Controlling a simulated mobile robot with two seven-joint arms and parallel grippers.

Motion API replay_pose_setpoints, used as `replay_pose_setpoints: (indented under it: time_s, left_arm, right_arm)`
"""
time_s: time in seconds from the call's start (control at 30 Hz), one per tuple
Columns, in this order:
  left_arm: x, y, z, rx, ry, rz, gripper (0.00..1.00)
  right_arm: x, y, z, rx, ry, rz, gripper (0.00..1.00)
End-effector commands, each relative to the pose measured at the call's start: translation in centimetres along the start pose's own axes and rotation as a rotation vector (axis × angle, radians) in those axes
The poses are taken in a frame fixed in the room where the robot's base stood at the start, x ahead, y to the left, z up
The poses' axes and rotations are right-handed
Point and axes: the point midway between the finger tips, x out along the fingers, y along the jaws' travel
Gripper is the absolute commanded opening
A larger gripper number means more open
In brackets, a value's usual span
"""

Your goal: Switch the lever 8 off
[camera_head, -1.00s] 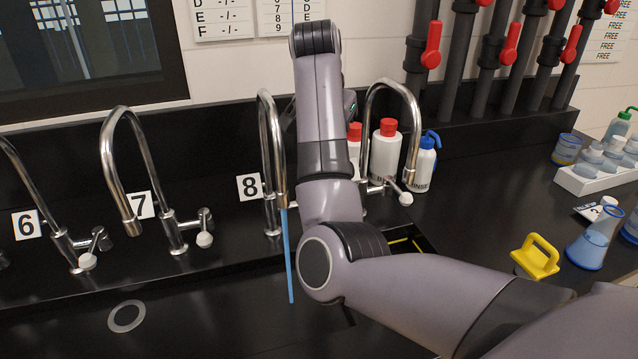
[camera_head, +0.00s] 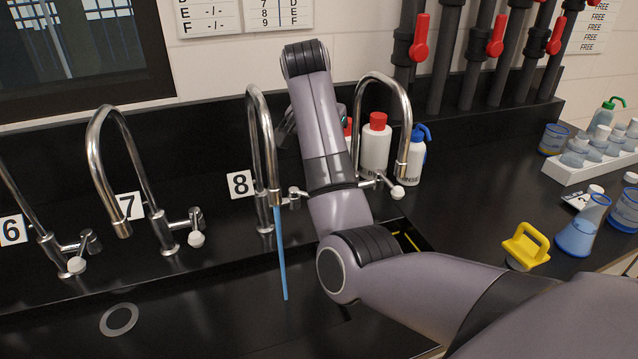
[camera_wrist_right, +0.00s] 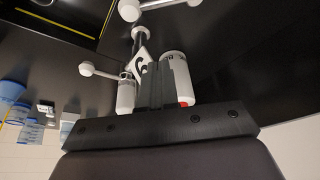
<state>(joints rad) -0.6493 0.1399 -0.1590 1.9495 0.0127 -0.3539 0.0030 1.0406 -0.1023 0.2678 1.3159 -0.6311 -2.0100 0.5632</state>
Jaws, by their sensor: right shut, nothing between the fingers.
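Tap 8 (camera_head: 254,120) stands beside its number plate 8 (camera_head: 239,184) in the head view. A blue stream (camera_head: 281,255) runs from its spout into the sink. Part of lever 8 (camera_head: 295,192) shows at the left edge of my right arm; the rest is hidden, so its angle cannot be told. My right arm reaches up over the sink between tap 8 and the tap to its right. My right gripper (camera_wrist_right: 155,82) is shut and empty in the wrist view. White lever knobs show beyond it, but which tap each serves is unclear. My left gripper is not in view.
Tap 7 (camera_head: 96,150) stands to the left. The tap on the right (camera_head: 381,78) has a white-knobbed lever (camera_head: 397,192) close to my arm. A red-capped bottle (camera_head: 376,150) and a rinse bottle (camera_head: 411,165) stand behind it. A yellow handle (camera_head: 526,246) lies on the right counter.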

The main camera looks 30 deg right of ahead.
Motion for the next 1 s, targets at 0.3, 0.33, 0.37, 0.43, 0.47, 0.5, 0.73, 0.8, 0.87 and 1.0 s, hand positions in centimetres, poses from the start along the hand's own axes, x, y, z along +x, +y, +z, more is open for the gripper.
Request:
replay_pose_setpoints:
  time_s: [0.3, 0.33, 0.37, 0.43, 0.47, 0.5, 0.73, 0.8, 0.87, 1.0]
  left_arm:
    - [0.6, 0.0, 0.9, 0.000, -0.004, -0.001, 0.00]
    - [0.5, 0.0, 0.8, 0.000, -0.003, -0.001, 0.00]
    - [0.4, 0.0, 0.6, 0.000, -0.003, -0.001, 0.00]
    - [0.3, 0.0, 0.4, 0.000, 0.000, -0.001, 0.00]
    - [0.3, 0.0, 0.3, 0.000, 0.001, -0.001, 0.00]
    - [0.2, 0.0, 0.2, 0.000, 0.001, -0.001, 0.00]
    - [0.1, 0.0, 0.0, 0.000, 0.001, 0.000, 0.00]
    - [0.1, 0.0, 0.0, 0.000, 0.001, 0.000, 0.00]
    - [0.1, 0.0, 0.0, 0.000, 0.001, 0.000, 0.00]
    - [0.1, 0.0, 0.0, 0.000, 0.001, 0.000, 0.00]
  right_arm:
    - [6.3, 0.1, 0.1, -0.001, -0.004, 0.006, 0.00]
    - [6.4, 0.0, 0.4, -0.002, -0.003, 0.003, 0.00]
    - [6.0, -0.1, 0.9, -0.002, -0.002, 0.000, 0.00]
    - [5.9, 0.0, 1.8, -0.001, -0.002, 0.000, 0.00]
    - [5.8, 0.0, 2.1, -0.001, -0.002, -0.001, 0.00]
    - [5.8, 0.0, 2.6, -0.002, -0.003, 0.000, 0.00]
    - [5.6, 0.0, 4.0, 0.000, -0.002, 0.001, 0.00]
    - [5.6, 0.0, 4.0, 0.000, -0.001, 0.001, 0.00]
    - [5.6, 0.0, 4.1, 0.000, -0.001, 0.001, 0.00]
    - [5.6, 0.0, 4.0, 0.000, -0.001, 0.001, 0.00]
